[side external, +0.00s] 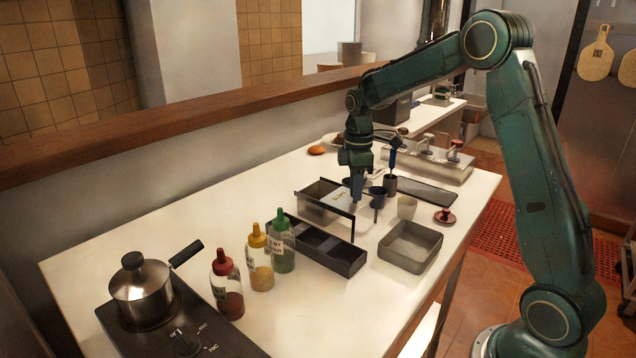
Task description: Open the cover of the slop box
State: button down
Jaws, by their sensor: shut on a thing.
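The slop box (312,207) is a grey metal box with dark edges near the middle of the white counter. Its pale cover (339,197) carries small dark lettering and lies over the right part of the box; the left part shows an open, grey inside. My gripper (356,200) points straight down at the right end of the cover, with its fingers shut on it. The exact grip is small and partly hidden.
A black divided tray (340,262) and sauce bottles (283,245) stand in front. A dark cup (377,195), a pale cup (407,207) and a square grey pan (410,247) are close on the right.

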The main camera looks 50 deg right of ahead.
jog(key=shift+s, duration=0.35)
jog(key=c, duration=1.2)
grip_release()
jog(key=shift+r, duration=0.1)
notch_tip(320, 180, up, 14)
